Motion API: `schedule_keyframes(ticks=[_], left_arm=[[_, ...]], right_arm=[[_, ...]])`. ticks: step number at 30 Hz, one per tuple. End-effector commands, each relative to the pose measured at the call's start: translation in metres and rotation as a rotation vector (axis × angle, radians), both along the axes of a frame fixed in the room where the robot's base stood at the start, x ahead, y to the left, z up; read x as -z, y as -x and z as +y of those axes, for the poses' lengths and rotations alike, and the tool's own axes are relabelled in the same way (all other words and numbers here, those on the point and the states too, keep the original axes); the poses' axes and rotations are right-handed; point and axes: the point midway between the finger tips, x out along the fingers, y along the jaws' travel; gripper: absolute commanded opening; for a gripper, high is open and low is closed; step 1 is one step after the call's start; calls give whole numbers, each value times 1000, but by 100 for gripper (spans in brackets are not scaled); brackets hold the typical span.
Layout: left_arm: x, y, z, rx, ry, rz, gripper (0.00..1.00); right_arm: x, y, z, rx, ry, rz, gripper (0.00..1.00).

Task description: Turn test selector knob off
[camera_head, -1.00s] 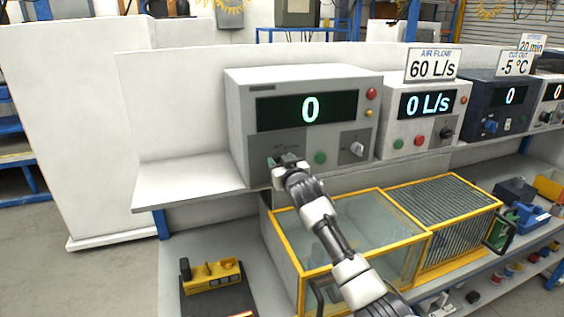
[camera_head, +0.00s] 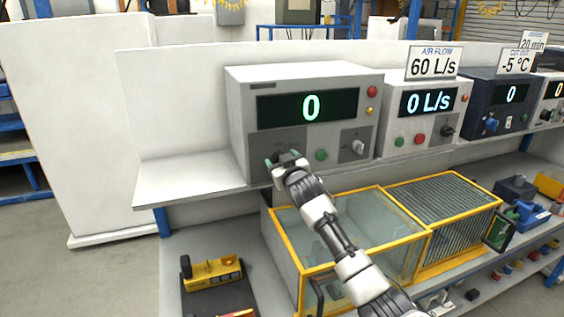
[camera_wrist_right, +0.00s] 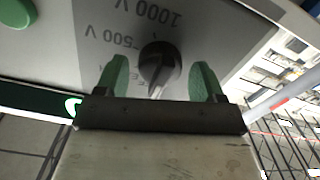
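The dark round selector knob (camera_wrist_right: 160,64) is on the grey panel of the large tester (camera_head: 242,120), whose display reads 0. In the right wrist view, upside-down labels "500 V" and "1000 V" stand by the knob; another label is partly hidden by a finger. My right gripper (camera_wrist_right: 162,68), with green fingers, is open with one finger on each side of the knob and a narrow gap on both sides. In the head view my right gripper (camera_head: 282,160) is at the panel's lower left and covers the knob. My left gripper is out of view.
A green button (camera_head: 321,155) and a light grey knob (camera_head: 358,147) are right of my gripper on the same panel. A yellow-framed glass box (camera_head: 345,225) stands below the shelf, under my right arm. The shelf (camera_head: 185,187) is bare at left.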

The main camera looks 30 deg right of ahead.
Motion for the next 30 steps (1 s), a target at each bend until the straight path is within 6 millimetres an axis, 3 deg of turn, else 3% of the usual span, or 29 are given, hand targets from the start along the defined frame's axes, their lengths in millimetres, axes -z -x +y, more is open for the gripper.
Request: schedule_keyframes(ticks=[14, 30], left_arm=[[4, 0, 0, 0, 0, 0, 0], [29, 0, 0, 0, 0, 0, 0]], right_arm=[[1, 10, 3, 0, -1, -2, 73], [2, 90, 22, -1, -2, -2, 73]])
